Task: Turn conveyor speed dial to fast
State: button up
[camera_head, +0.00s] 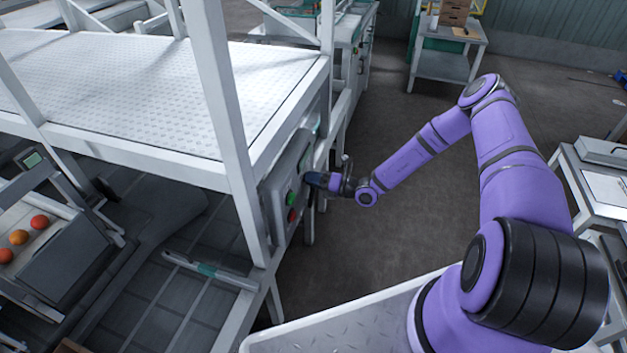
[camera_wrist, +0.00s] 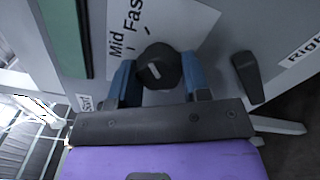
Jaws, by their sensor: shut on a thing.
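The conveyor speed dial (camera_wrist: 158,68) is a round black knob with a pale pointer mark. It sits on a white label plate (camera_wrist: 185,22) that reads "Mid" and "Fast". My gripper (camera_wrist: 156,84) has its two blue fingers on either side of the dial, shut on it. In the head view my gripper (camera_head: 316,179) reaches the grey control box (camera_head: 279,187) on the frame post, and the dial is hidden there. The pale mark is tilted; which setting it points at is hard to tell.
A black lever switch (camera_wrist: 247,77) stands right of the dial, near a label starting "Righ" (camera_wrist: 300,60). The box carries a green button (camera_head: 290,197) and a red button (camera_head: 292,215). A white platform (camera_head: 150,85) stands left; the floor (camera_head: 370,240) below my arm is clear.

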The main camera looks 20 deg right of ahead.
dwell(0.3)
jog(key=o, duration=0.9)
jog(key=v, duration=1.1)
